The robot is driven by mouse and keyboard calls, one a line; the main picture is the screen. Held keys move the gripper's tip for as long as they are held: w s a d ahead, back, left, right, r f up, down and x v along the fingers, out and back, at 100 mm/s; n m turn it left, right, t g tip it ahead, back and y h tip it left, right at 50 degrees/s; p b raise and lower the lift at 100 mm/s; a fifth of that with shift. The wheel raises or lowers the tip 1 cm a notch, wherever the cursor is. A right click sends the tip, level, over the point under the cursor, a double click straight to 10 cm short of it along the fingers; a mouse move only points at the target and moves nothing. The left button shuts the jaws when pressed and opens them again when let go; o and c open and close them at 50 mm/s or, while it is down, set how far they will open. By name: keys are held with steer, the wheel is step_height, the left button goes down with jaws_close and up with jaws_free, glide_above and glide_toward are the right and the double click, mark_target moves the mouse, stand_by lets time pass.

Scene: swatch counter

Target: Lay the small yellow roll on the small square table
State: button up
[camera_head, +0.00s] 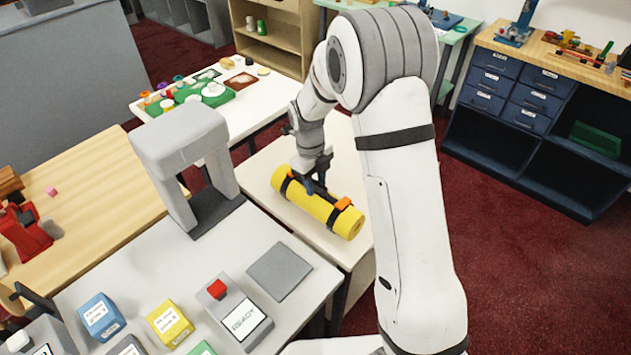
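A yellow roll (318,208) with dark straps and an orange tab lies at a slant over a pale table (285,215) in the middle of the view. It seems to rest on the tabletop, but I cannot tell for sure that it touches. The far finger side is hidden, so I cannot tell whether the fingers close on the roll. My arm hides the table's right part, so its full shape does not show.
A grey arch-shaped device (190,150) stands left of the roll. In front is a grey counter (235,255) with a red-button box (235,310) and colored blocks. A white table (262,103) with a green board stands behind. Blue drawers (510,90) stand at right, beyond red carpet.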

steer(key=shift+r, duration=0.1)
step_height(320, 180, up, 12)
steer(key=w+a+p, duration=0.1)
steer(key=p, duration=0.6)
steer(key=s+d+r+n+t, duration=0.2)
steer(key=s+d+r+n, duration=0.5)
steer(key=s+r+n, duration=0.5)
steer(key=s+d+r+n+t, duration=0.1)
steer(key=s+d+r+n, duration=0.1)
steer(key=s+n, duration=0.5)
steer(key=s+d+r+n+t+y, duration=0.1)
steer(key=s+d+n, duration=0.2)
steer(key=s+n, duration=0.4)
steer(key=shift+s+r+n+t, duration=0.25)
steer(key=shift+r+n+t, duration=0.15)
steer(key=shift+n, duration=0.2)
